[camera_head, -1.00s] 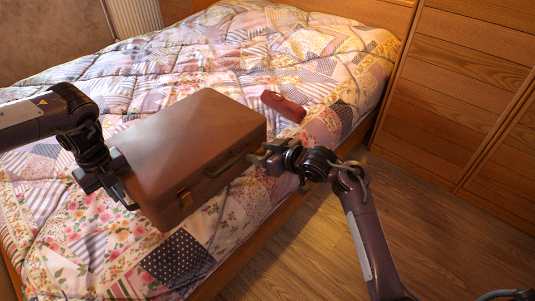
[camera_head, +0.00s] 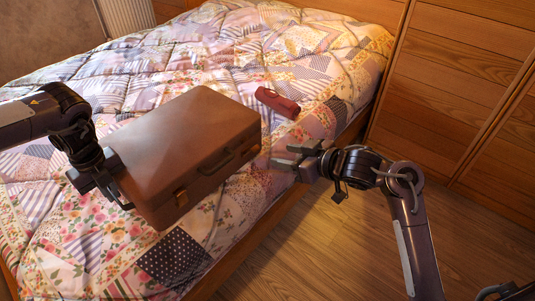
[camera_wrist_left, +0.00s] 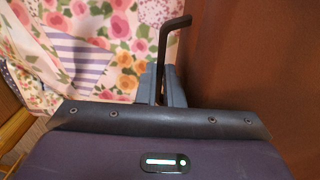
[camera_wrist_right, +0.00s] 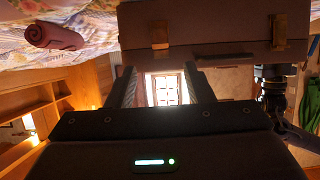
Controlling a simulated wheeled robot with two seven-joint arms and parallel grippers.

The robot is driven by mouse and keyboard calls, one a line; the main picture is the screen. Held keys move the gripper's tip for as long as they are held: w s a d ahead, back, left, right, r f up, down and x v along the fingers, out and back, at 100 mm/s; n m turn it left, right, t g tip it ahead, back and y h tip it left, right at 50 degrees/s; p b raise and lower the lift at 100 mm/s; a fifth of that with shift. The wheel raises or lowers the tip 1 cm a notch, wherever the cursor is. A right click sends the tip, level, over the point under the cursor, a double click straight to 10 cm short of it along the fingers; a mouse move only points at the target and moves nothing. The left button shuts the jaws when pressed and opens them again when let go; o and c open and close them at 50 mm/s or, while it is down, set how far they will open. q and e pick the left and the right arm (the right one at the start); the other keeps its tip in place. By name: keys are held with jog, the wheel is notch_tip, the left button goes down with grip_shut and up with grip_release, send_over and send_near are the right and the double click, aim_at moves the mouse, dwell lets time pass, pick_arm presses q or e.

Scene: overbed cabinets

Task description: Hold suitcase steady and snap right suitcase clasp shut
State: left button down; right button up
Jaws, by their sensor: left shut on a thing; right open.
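The brown suitcase (camera_head: 185,140) lies flat on the bed with its lid down. A brass clasp (camera_head: 181,198) shows on its front left, and the carry handle (camera_head: 232,158) is at the middle of the front. The right clasp (camera_wrist_right: 160,35) shows in the right wrist view; I cannot tell whether it is snapped.
A red rolled item (camera_head: 278,103) lies on the patchwork quilt (camera_head: 215,50) beyond the suitcase's right end. Wooden cabinets (camera_head: 455,100) stand at the right. The wooden floor (camera_head: 300,240) beside the bed is clear around my right arm.

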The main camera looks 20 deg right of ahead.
aim_at(256, 149)
notch_tip(256, 149, down, 5)
jog(key=t+y, duration=0.2)
jog(key=t, duration=0.2)
jog(key=shift+y, duration=0.4)
jog(key=x, duration=1.1)
jog(key=shift+c, duration=0.5)
jog(key=c, duration=0.9)
jog(key=shift+w+a+r+g+h, duration=0.1)
jog(key=shift+w+r+g+h, duration=0.15)
jog(key=shift+g+h, duration=0.35)
jog(key=o, duration=1)
